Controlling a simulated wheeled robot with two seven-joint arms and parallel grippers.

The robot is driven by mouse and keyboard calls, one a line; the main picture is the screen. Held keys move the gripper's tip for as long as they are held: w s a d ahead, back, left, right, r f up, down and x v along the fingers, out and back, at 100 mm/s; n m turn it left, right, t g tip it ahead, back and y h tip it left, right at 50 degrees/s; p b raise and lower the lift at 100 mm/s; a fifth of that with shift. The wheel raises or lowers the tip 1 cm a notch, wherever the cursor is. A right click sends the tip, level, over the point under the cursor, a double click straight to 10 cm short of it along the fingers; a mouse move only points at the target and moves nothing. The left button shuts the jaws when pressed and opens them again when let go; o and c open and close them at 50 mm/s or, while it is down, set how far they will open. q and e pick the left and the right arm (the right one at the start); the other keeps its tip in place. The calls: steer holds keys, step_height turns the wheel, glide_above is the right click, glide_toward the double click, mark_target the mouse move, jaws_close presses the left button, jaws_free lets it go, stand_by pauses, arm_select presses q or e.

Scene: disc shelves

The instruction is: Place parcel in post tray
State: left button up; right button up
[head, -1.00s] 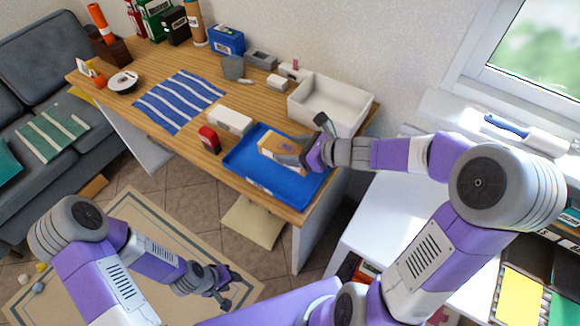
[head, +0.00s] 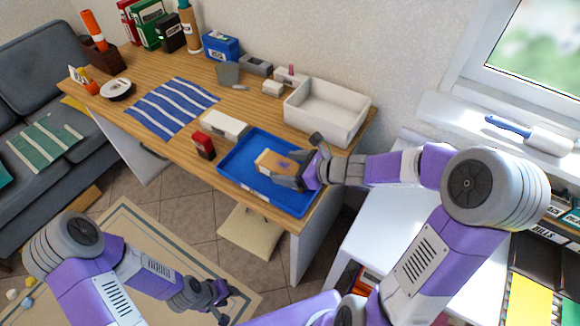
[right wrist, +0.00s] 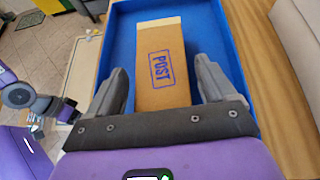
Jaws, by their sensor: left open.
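The parcel (head: 271,161) is a tan box with a blue POST stamp, seen large in the right wrist view (right wrist: 160,40). It lies within the walls of the blue post tray (head: 237,166) on the wooden desk. The tray's blue floor also shows around it in the right wrist view (right wrist: 119,45). My right gripper (head: 300,163) is at the parcel's near right end. Its fingers (right wrist: 163,70) stand on either side of the parcel, with narrow gaps. My left gripper (head: 222,300) is open and empty, low over the floor, away from the desk.
A white bin (head: 345,125) stands behind the tray. A white box (head: 225,126) and a red-and-black item (head: 204,145) sit left of it. A striped blue cloth (head: 172,108) lies further left. A white side table (head: 390,215) is at the right.

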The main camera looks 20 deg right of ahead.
steer(key=shift+o, duration=0.4)
steer(key=shift+r, duration=0.25)
steer(key=p+v, duration=0.5)
steer(key=v, duration=0.7)
steer(key=shift+s+f, duration=0.1)
